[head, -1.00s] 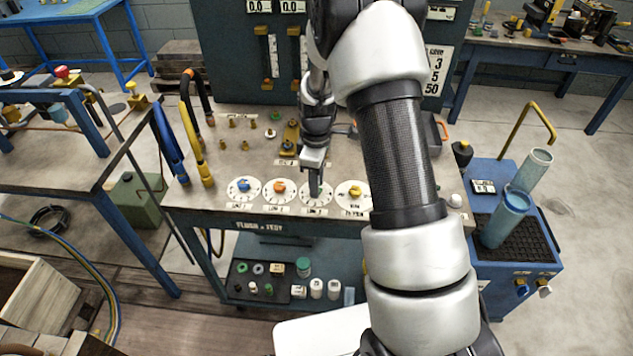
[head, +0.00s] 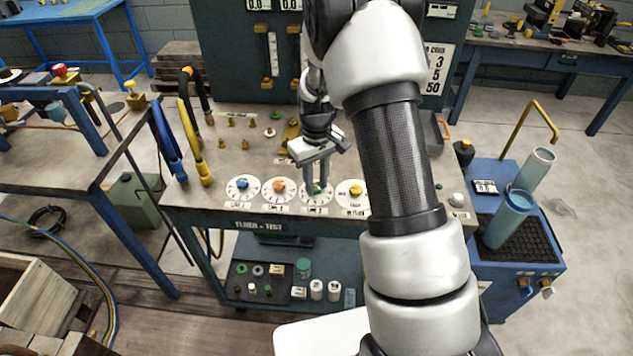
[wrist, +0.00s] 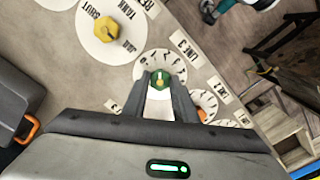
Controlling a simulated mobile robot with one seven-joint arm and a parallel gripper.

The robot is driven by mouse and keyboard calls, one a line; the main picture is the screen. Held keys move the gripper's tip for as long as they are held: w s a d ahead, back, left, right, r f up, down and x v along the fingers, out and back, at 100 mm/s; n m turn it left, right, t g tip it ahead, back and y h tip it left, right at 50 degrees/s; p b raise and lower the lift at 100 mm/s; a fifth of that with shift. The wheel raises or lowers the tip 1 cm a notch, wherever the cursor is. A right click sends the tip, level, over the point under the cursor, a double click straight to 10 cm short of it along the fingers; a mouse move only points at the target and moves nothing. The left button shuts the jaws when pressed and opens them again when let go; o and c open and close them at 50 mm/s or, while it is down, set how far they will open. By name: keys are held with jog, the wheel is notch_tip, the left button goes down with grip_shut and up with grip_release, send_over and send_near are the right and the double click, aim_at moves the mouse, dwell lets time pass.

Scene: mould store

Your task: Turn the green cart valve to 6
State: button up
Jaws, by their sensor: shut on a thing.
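The green valve knob (wrist: 160,82) sits in the middle of a white numbered dial (wrist: 174,60) in the wrist view. In the head view the green knob (head: 317,188) shows on the third dial from the left on the cart top. My gripper (head: 316,187) points down over this dial, its two fingers on either side of the knob. In the wrist view my gripper (wrist: 166,90) is shut on the knob. A light mark shows on the knob; the dial's numbers are too small to read surely.
Blue (head: 243,184), orange (head: 280,185) and yellow (head: 355,190) knobs sit on neighbouring dials in the same row. Blue and yellow hoses (head: 190,140) stand at the cart's left. Small brass fittings (head: 245,144) stand behind the dials. A blue cart (head: 520,275) stands at the right.

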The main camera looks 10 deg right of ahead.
jog(key=m, duration=0.3)
jog(key=shift+m, duration=0.3)
jog(key=m, duration=0.3)
jog(key=shift+m, duration=0.3)
jog(key=m, duration=0.3)
jog(key=shift+a+r+m, duration=0.1)
jog(key=shift+m, duration=0.3)
jog(key=m+p, duration=0.1)
jog(key=m, duration=0.2)
jog(key=shift+m, duration=0.3)
jog(key=m+p, duration=0.2)
jog(key=m, duration=0.4)
jog(key=shift+w, duration=0.1)
jog(key=m+p, duration=0.2)
jog(key=m, duration=0.4)
jog(key=shift+p, duration=0.35)
jog(key=shift+m, duration=0.4)
jog(key=o, duration=1)
jog(key=shift+o, duration=0.2)
